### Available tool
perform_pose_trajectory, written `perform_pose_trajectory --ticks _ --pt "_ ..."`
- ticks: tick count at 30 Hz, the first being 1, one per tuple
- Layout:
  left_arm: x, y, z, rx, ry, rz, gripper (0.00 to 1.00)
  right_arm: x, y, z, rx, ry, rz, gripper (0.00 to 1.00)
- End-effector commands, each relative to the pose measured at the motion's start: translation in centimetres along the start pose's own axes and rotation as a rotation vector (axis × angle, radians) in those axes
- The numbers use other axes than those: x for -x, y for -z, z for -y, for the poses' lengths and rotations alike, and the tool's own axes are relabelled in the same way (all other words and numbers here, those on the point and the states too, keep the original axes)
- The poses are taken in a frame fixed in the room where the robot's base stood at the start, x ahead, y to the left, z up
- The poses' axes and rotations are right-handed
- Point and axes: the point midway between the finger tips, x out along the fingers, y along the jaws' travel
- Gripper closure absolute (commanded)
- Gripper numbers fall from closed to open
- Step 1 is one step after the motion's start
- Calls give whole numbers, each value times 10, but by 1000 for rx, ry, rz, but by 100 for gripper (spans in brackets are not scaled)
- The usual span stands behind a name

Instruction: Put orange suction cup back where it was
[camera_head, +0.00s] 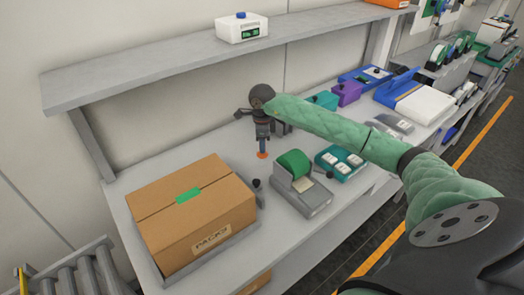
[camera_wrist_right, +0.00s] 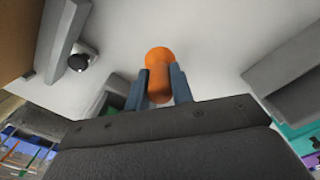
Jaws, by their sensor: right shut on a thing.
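The orange suction cup (camera_wrist_right: 158,62) is between the two fingers of my right gripper (camera_wrist_right: 157,90) in the wrist view, with its rounded end past the fingertips. In the head view the right gripper (camera_head: 264,145) points down over the bench behind the cardboard box and the tape dispenser. Only a small orange part of the cup (camera_head: 262,155) shows there, below the fingers. I cannot tell whether the cup touches the bench top. My left gripper is not in view.
A cardboard box (camera_head: 190,212) with green tape stands at the left of the grey bench (camera_head: 150,165). A grey tape dispenser (camera_head: 304,190) stands right of the gripper, with a teal tray (camera_head: 340,162) beyond. A shelf (camera_head: 160,65) runs above the bench.

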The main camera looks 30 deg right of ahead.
Motion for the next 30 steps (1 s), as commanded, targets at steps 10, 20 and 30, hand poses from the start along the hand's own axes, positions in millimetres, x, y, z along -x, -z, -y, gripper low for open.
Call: perform_pose_trajectory --ticks 10,20,30 --pt "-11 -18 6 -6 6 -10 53 -21 0 -1 0 -2 -1 92" --pt "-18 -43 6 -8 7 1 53 -47 0 0 0 0 1 92" --pt "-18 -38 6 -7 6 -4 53 -48 0 0 0 0 1 92"
